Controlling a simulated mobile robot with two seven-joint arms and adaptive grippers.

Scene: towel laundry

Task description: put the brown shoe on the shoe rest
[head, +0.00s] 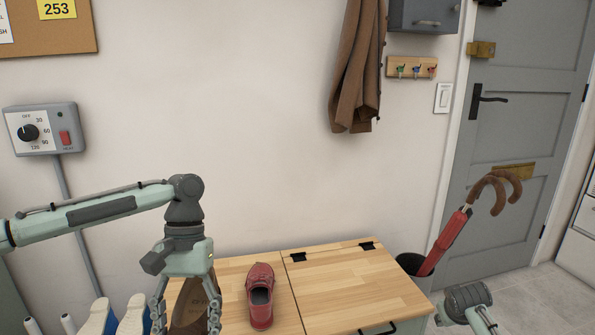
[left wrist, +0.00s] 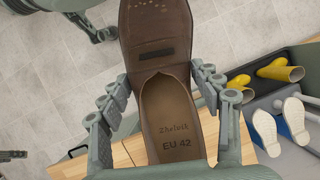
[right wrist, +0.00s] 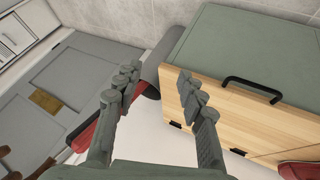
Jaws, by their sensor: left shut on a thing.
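The brown shoe (head: 187,304) is in my left gripper (head: 187,314), low in the head view in front of the wooden bench top. In the left wrist view the brown shoe (left wrist: 156,30) shows its open top, with "EU 42" on the insole and its toe towards the upper edge. The left fingers (left wrist: 163,82) are shut on its two sides. Two bare pale upright rests (head: 68,323) show at the lower left, beside upturned blue-and-white shoes (head: 132,314). My right gripper (right wrist: 157,75) is open and empty.
A red shoe (head: 261,296) stands on the wooden bench top (head: 350,284). A red umbrella (head: 445,243) leans in a dark bin at right. A dial box (head: 43,130) hangs on the wall. The bench's right half is clear.

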